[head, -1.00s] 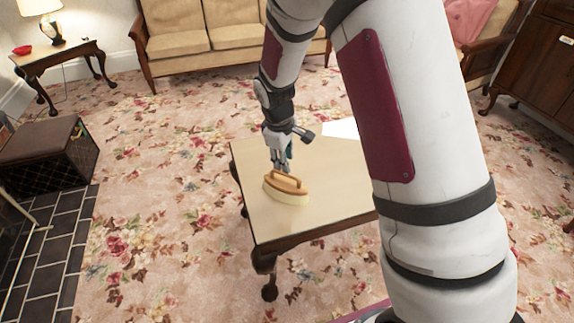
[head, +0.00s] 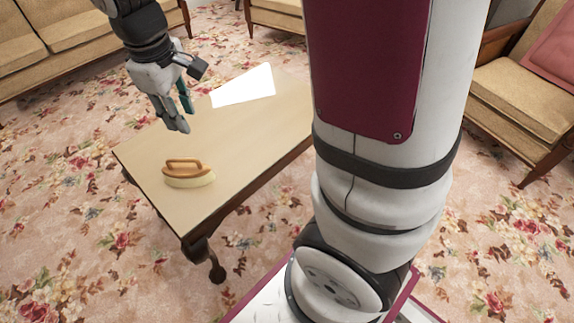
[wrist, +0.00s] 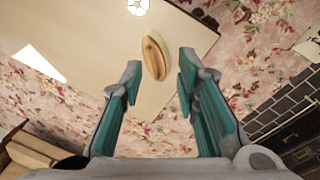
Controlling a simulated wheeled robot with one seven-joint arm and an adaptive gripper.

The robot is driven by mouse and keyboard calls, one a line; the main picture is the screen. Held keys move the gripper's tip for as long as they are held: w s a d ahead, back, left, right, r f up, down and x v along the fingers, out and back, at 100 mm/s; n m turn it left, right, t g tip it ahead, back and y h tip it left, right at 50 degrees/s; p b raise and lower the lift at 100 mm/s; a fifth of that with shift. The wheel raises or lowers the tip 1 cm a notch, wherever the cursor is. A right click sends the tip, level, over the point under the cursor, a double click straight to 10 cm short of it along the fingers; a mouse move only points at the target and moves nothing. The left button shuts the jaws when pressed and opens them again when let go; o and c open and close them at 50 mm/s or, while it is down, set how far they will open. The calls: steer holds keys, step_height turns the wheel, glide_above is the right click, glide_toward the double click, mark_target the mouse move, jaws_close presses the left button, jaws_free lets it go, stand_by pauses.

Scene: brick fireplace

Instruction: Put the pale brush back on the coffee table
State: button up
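The pale brush (head: 189,174), with a brown wooden top and handle and cream bristles, rests upright on the coffee table (head: 215,128), near its front left end. It also shows in the wrist view (wrist: 154,57), beyond and between the fingertips. My gripper (head: 181,120) is above the table, up and behind the brush in the head view, apart from it. In the wrist view my gripper (wrist: 158,88) has its fingers spread with nothing between them.
A white sheet-like patch (head: 243,86) lies on the far part of the table. A sofa (head: 60,30) stands at the back left and an armchair (head: 520,95) at the right. Floral carpet surrounds the table. Dark tiles (wrist: 285,115) show in the wrist view.

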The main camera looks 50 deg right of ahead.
steer(key=s+r+m, duration=0.2)
steer(key=s+r, duration=0.1)
steer(key=s, duration=1.1)
steer(key=s+r+m+y, duration=0.1)
steer(key=s+r+m, duration=0.2)
steer(key=s, duration=1.1)
steer(key=shift+s+a+r+m+g, duration=0.15)
steer(key=shift+s+r+m+g, duration=0.2)
steer(key=shift+r, duration=0.3)
steer(key=shift+w, duration=0.1)
step_height(320, 180, up, 26)
steer(key=t+p, duration=0.3)
steer(key=p, duration=2.1)
steer(key=shift+d+r+t+p, duration=0.2)
steer(key=shift+t+p, duration=0.15)
steer(key=shift+p, duration=0.05)
steer(key=shift+w, duration=0.1)
